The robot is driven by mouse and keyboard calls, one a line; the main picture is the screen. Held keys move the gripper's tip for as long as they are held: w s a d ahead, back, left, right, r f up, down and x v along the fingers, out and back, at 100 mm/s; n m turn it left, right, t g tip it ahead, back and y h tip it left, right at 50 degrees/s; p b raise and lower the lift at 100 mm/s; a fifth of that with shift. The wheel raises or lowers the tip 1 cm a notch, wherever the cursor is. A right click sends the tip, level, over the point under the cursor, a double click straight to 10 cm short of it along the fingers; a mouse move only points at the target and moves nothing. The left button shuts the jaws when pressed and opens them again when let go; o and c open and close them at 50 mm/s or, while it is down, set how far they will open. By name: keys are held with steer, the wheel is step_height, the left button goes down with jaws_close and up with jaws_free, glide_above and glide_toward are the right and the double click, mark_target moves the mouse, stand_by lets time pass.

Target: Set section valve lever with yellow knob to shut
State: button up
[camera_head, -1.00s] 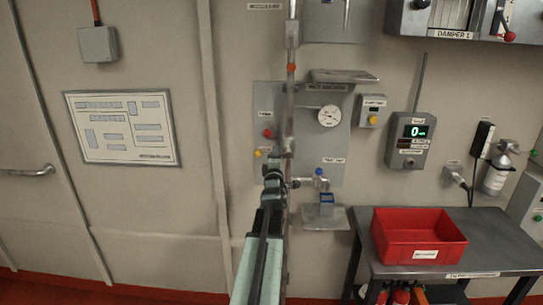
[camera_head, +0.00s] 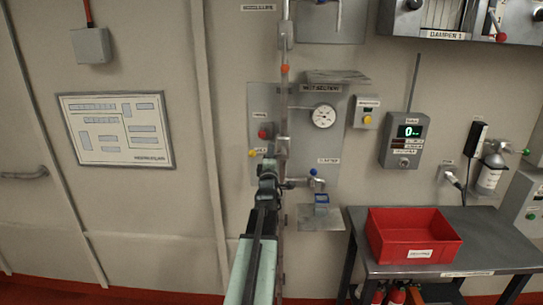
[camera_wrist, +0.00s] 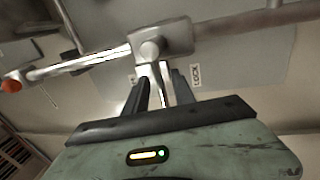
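The yellow knob (camera_head: 252,152) shows at the left edge of the grey valve panel, just up and left of my gripper (camera_head: 267,163). A red knob (camera_head: 265,132) sits just above it. In the wrist view, my gripper's two dark fingers (camera_wrist: 163,88) stand apart at a metal valve block (camera_wrist: 160,40) on a pipe. Bright metal shows between the fingers; I cannot tell whether they press on it. The yellow knob is not distinguishable in the wrist view. A LOCK label (camera_wrist: 196,75) is right of the fingers. My gripper hides part of the pipe and lever in the head view.
A vertical pipe (camera_head: 285,105) runs up the panel beside a pressure gauge (camera_head: 323,116). A blue-handled valve (camera_head: 313,172) is close to the right of my gripper. A red bin (camera_head: 412,237) stands on a table at right.

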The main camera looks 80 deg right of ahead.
steer(key=shift+a, duration=0.1)
steer(key=b+v, duration=0.1)
steer(key=v, duration=0.6)
steer(key=shift+a+b, duration=0.3)
steer(key=shift+f, duration=0.1)
